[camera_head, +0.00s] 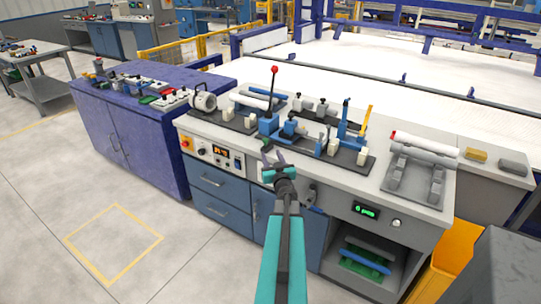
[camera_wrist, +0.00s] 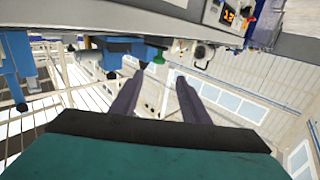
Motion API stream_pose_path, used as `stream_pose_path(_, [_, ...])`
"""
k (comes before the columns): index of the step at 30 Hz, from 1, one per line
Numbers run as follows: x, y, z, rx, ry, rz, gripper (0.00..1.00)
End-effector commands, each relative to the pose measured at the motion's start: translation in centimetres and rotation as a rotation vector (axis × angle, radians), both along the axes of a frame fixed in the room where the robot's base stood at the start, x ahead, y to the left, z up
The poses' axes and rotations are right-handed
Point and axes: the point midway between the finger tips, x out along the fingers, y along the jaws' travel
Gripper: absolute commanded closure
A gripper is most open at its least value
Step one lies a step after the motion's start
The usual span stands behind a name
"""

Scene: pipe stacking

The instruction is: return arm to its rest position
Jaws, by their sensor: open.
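My arm reaches up from the bottom of the head view. My gripper (camera_head: 274,160) is in front of the workbench's front edge, apart from the things on the bench. In the wrist view my gripper (camera_wrist: 157,88) shows two dark fingers set apart with nothing between them. The wrist picture is tilted, with the bench edge (camera_wrist: 150,14) across its top. Two white pipes (camera_head: 425,146) lie on a grey rack (camera_head: 412,183) at the right end of the bench.
The workbench (camera_head: 375,185) carries a blue fixture with a red-knobbed lever (camera_head: 274,88). A purple cabinet (camera_head: 135,125) with small parts stands to the left. An orange bin (camera_head: 447,262) is at the lower right. The floor at the left (camera_head: 60,200) is clear.

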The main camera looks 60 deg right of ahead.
Motion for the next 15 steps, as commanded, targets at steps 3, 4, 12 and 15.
stream_pose_path(3, [-0.37,0.42,-0.01,0.000,0.000,0.000,0.58])
stream_pose_path(4, [-0.41,0.46,-0.01,0.000,0.000,0.000,0.58])
stream_pose_path(12, [-0.46,0.49,0.00,0.000,0.000,0.000,0.58])
stream_pose_path(15, [-0.46,0.49,0.00,0.000,0.000,0.000,0.58])
